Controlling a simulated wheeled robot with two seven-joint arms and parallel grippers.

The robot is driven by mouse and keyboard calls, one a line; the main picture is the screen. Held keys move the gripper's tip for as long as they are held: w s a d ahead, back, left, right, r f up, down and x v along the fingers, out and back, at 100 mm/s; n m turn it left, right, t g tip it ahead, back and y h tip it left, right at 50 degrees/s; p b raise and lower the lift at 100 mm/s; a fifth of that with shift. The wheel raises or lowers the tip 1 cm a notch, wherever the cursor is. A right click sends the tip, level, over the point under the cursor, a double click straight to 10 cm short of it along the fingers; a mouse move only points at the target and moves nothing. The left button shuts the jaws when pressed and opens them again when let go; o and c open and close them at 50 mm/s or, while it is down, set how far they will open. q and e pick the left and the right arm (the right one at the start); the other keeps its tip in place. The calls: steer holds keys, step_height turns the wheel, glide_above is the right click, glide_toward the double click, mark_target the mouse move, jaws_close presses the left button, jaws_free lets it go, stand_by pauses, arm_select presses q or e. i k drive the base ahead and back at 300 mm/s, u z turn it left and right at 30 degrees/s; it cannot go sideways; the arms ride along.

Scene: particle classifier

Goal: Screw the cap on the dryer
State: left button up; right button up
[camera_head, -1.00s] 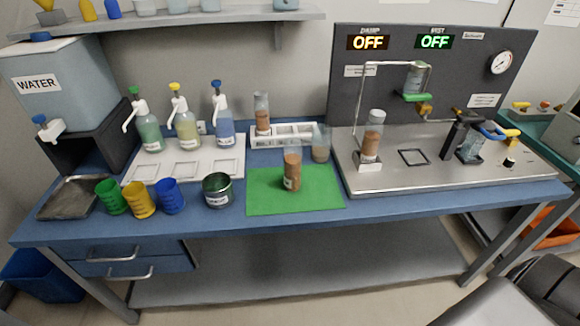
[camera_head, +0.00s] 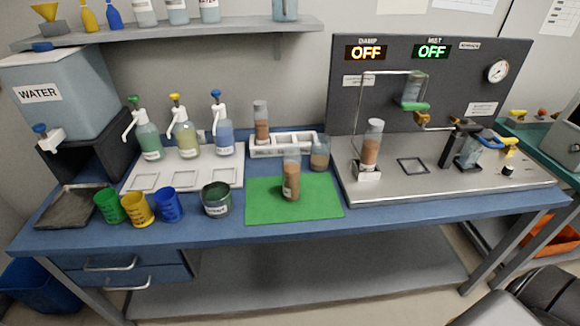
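On the bench's right side stands a grey apparatus with a back panel (camera_head: 450,65) and a metal base (camera_head: 440,192). No label reading "dryer" is legible. A clear cylinder (camera_head: 413,86) with a green ring (camera_head: 414,106) at its lower end is mounted on the panel. A clear-topped tube with brown contents (camera_head: 370,152) stands in a small white holder on the base. A clear cylinder (camera_head: 469,152) sits by a black clamp (camera_head: 452,140). I cannot tell which part is the cap.
A brown-filled tube (camera_head: 291,180) stands on a green mat (camera_head: 262,206); another (camera_head: 320,155) stands just behind it. A white rack (camera_head: 291,141), pump bottles (camera_head: 188,135), coloured cups (camera_head: 138,208), a dark pot (camera_head: 215,199) and a water tank (camera_head: 70,100) occupy the left.

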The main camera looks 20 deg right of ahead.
mark_target(292, 157)
steer(key=u, duration=2.2)
steer(key=k, duration=1.5)
steer(key=z, duration=1.6)
